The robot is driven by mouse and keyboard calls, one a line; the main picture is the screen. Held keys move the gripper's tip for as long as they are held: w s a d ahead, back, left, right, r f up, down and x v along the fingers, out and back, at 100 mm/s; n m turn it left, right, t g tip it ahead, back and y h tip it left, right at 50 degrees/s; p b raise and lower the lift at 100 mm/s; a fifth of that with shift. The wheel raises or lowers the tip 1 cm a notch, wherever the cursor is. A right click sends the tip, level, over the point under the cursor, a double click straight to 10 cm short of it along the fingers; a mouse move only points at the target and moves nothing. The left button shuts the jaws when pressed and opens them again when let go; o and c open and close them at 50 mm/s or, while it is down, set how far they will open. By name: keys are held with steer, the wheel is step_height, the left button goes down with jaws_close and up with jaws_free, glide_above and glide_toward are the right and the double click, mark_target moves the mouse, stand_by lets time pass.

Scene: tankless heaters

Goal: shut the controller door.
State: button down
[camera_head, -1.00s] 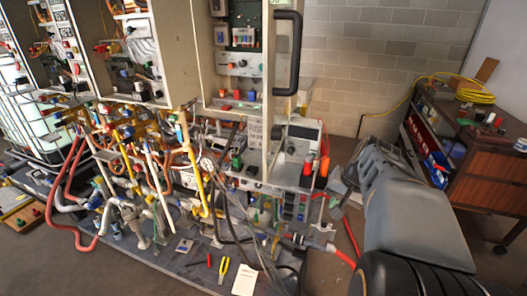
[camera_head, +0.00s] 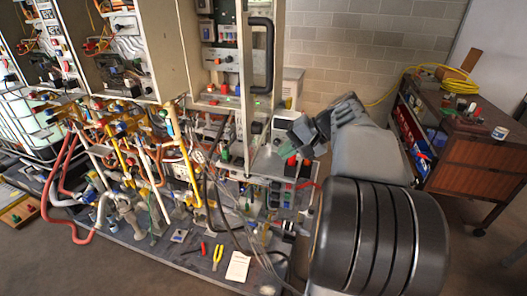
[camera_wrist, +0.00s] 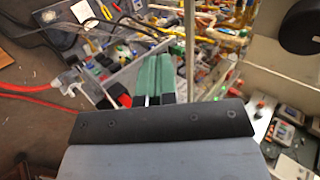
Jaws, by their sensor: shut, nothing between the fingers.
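The controller door (camera_head: 243,95) stands open in the head view, a tall pale panel seen nearly edge-on, with a long black handle (camera_head: 269,55) on its right side. The controller's inside (camera_head: 222,60) shows left of it, with modules and small lights. My gripper (camera_head: 297,137) is to the right of the door's lower part and below the handle, apart from the handle. In the wrist view its green fingers (camera_wrist: 155,75) are together and empty. A black rounded part, probably the handle (camera_wrist: 300,27), is at the upper right there.
Pipes, valves and hoses (camera_head: 130,150) crowd the left and below the cabinet. Cables hang close to the door's lower end. A wooden cart (camera_head: 465,150) with a yellow hose coil (camera_head: 460,82) stands at the right. Bare floor lies before the cart.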

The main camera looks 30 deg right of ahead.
steer(key=shift+w+a+f+p, duration=0.25)
steer(key=shift+w+a+p, duration=0.05)
steer(key=shift+w+a, duration=0.35)
steer(key=shift+w+a+f+p, duration=0.25)
steer(key=shift+w+a, duration=0.3)
steer(key=shift+a, duration=0.15)
steer(key=shift+w+a+f+p, duration=0.2)
steer(key=shift+w+a+p, duration=0.1)
steer(key=shift+w+a, duration=0.35)
